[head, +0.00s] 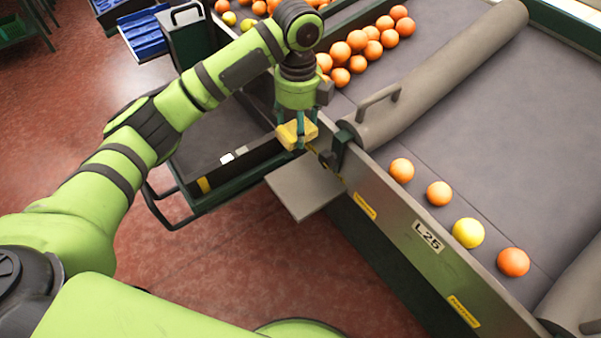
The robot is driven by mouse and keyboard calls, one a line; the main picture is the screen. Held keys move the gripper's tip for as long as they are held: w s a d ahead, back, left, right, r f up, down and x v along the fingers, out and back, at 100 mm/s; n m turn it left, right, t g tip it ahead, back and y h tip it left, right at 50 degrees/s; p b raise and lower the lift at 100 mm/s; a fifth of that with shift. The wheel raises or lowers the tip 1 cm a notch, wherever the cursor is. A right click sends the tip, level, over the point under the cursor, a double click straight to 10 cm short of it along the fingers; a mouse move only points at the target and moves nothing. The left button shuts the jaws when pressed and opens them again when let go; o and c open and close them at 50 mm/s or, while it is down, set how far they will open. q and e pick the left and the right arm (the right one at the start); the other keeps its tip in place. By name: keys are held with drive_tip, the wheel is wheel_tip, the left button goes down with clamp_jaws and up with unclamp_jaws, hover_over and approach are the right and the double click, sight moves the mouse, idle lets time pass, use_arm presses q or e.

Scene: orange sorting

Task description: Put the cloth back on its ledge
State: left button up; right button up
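The yellow cloth (287,136) is a small folded piece at the tips of my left gripper (299,130). The gripper points down and its fingers appear closed on the cloth, though the arm partly hides the grip. The ledge (304,187) is a flat grey plate sticking out from the side of the conveyor. Its visible top is bare. The gripper and cloth are just beyond its far edge in the picture; their height above it is hard to tell. My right gripper is not in view.
The conveyor (450,165) holds several oranges and a yellow fruit (468,233) near its side wall. A grey roller (440,75) with a handle crosses it. A dark cart (225,160) stands left of the ledge. Red floor is open below.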

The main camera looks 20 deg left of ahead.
use_arm(q)
hover_over(298, 174)
wheel_tip(298, 174, down, 10)
drive_tip(key=shift+f, duration=2.3)
drive_tip(key=o, duration=1.1)
drive_tip(key=shift+f, duration=0.15)
wheel_tip(298, 174, up, 12)
drive_tip(key=shift+r, duration=0.2)
drive_tip(key=shift+s+d+f, duration=0.1)
